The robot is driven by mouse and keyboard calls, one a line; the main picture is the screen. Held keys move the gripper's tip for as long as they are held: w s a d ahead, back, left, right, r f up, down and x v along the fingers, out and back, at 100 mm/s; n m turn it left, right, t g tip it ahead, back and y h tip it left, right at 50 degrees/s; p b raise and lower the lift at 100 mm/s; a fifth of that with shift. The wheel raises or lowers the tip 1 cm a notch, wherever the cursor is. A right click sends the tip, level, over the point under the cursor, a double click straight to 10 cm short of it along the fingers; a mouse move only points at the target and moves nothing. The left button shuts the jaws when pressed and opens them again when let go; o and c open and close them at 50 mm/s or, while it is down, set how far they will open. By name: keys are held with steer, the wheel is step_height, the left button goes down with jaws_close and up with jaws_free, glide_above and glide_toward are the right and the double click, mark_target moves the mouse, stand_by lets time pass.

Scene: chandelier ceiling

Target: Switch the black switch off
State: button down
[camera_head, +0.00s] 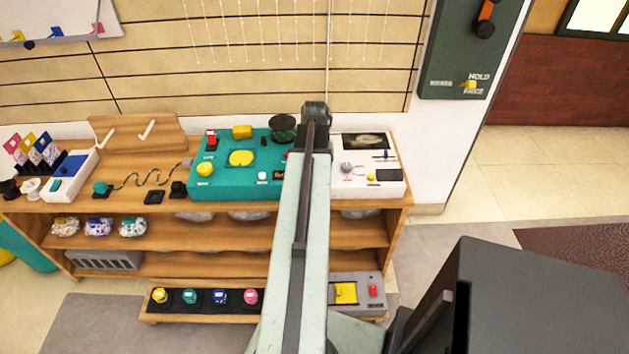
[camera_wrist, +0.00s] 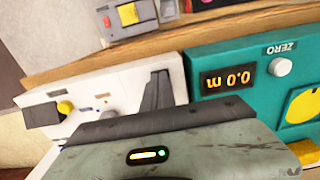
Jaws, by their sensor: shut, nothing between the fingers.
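In the head view, the white panel (camera_head: 352,188) has a black rectangular part (camera_head: 389,175), a yellow knob (camera_head: 371,177) and a small blue lever. The wrist view also shows the black part (camera_wrist: 42,115) and yellow knob (camera_wrist: 65,107). The teal panel (camera_head: 213,185) beside it carries a small black part (camera_head: 263,141). I cannot tell which black part is the switch, or its state. My gripper (camera_wrist: 158,88) is shut and empty, over the white panel near the teal panel's edge in the wrist view. My arm hides it in the head view.
The panels stand on a wooden shelf unit (camera_head: 180,262). A low stand in front holds several coloured knobs and a grey box (camera_head: 367,290) with yellow and red parts. A dark green board (camera_head: 460,60) hangs at right. Open floor lies to the right.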

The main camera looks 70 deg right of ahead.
step_height(320, 180, up, 7)
steer(key=p, duration=0.7)
stand_by(0.4)
